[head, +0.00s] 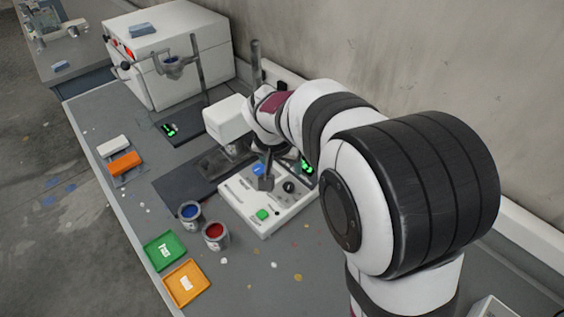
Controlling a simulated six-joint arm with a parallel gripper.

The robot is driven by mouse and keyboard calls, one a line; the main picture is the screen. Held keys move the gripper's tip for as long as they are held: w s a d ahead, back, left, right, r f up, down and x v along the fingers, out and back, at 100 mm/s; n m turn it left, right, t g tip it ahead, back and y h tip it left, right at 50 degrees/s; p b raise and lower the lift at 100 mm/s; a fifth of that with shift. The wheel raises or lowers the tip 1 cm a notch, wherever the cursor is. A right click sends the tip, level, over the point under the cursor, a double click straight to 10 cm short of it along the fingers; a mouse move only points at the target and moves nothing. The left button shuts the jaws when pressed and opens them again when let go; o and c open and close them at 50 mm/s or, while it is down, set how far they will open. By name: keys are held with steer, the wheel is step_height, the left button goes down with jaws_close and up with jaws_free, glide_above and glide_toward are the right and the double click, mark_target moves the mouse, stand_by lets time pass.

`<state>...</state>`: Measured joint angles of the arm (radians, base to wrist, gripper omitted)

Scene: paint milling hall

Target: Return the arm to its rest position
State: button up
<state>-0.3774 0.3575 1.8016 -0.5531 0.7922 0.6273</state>
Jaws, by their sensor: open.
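My arm reaches from the lower right toward the middle of the bench. My gripper (263,183) is small and dark in this view, pointing down over a white control box (264,225). It is open. A blue part (259,169) shows right beside the fingers; I cannot tell whether they touch it. The box also has a black knob (289,187) and a green button (263,215). My arm hides the box's far right side.
A blue paint can (190,214) and a red paint can (215,236) stand left of the box. Green (165,251) and orange (187,283) trays lie at the front edge. A white oven-like cabinet (165,55) and a stand rod (200,70) are behind. A wall bounds the right.

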steer(key=shift+s+r, duration=0.2)
steer(key=shift+r, duration=0.3)
